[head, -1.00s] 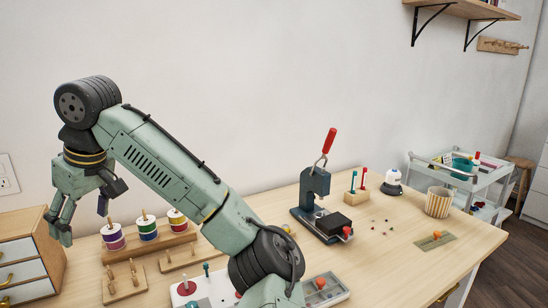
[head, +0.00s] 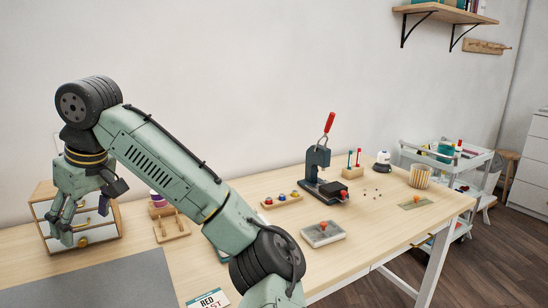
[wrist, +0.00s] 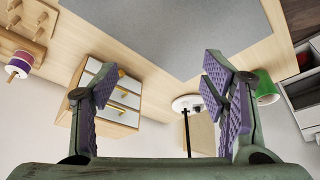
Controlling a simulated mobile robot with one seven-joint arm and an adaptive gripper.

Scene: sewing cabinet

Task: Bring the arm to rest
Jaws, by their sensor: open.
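My gripper (head: 92,215) hangs from the raised, folded arm at the left of the head view, in front of the small drawer cabinet (head: 112,226). Its jaws are open. In the wrist view my gripper (wrist: 160,108) shows two purple-padded fingers set wide apart with nothing held between them. The drawer cabinet also shows in the wrist view (wrist: 122,104), behind the left finger.
A grey mat (head: 90,285) covers the near left of the table. A press with a red handle (head: 318,165), a grey tray (head: 322,236) and a striped cup (head: 419,177) stand farther right. A white cart (head: 450,165) stands beyond the table's right end.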

